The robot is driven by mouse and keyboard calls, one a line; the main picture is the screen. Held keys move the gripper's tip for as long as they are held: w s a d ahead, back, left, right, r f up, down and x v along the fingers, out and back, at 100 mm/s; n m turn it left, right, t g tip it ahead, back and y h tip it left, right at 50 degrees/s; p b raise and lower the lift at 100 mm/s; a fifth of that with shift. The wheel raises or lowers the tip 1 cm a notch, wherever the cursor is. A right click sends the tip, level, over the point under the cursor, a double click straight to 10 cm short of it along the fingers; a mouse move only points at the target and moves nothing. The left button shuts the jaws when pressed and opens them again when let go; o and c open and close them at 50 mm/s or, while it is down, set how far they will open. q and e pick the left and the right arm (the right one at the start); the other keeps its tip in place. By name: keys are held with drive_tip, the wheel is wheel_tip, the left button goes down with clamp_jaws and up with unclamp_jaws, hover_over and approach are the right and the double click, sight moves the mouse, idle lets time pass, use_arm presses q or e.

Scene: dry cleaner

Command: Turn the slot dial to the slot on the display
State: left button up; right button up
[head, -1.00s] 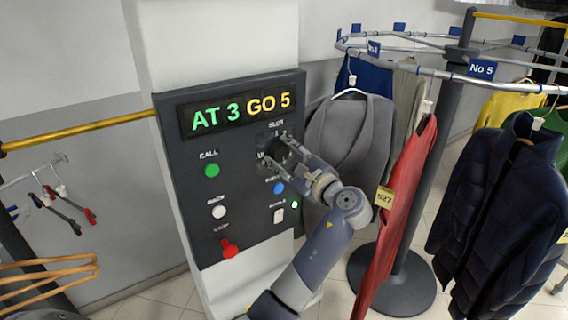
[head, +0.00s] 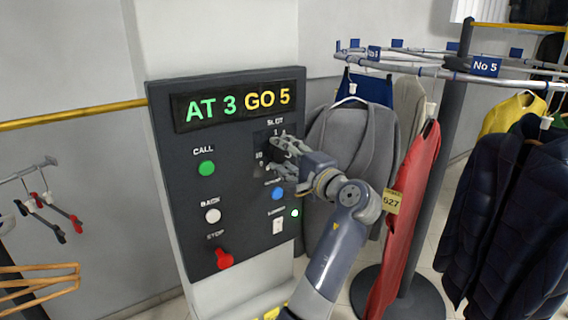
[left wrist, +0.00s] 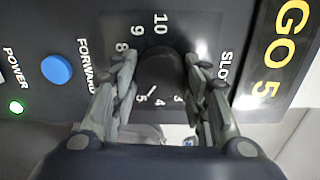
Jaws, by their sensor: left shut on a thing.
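The display (head: 238,106) on the dark control panel (head: 240,205) reads "AT 3 GO 5". The slot dial (left wrist: 160,70) is a round black knob ringed by white numbers, including 3, 4, 5, 8, 9 and 10. Its short white mark, low in the left wrist view, points toward the 5. My left gripper (head: 284,158) is at the dial, and in the left wrist view its fingers (left wrist: 160,76) are shut on opposite sides of the knob. In the head view the gripper hides most of the dial. My right gripper is not in view.
The panel also has a green CALL button (head: 207,168), a white BACK button (head: 213,216), a red STOP control (head: 224,259) and a blue FORWARD button (left wrist: 56,70). A garment rail (head: 440,70) with a "No 5" tag (head: 486,66) and hanging clothes stands close on the right.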

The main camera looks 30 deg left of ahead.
use_arm(q)
drive_tip(key=shift+n, duration=0.4)
drive_tip(key=o, duration=1)
drive_tip(key=shift+o, duration=0.2)
drive_tip(key=shift+d, duration=0.15)
drive_tip(key=v, duration=0.7)
drive_tip(key=shift+s+d, duration=0.1)
drive_tip(key=shift+d, duration=0.05)
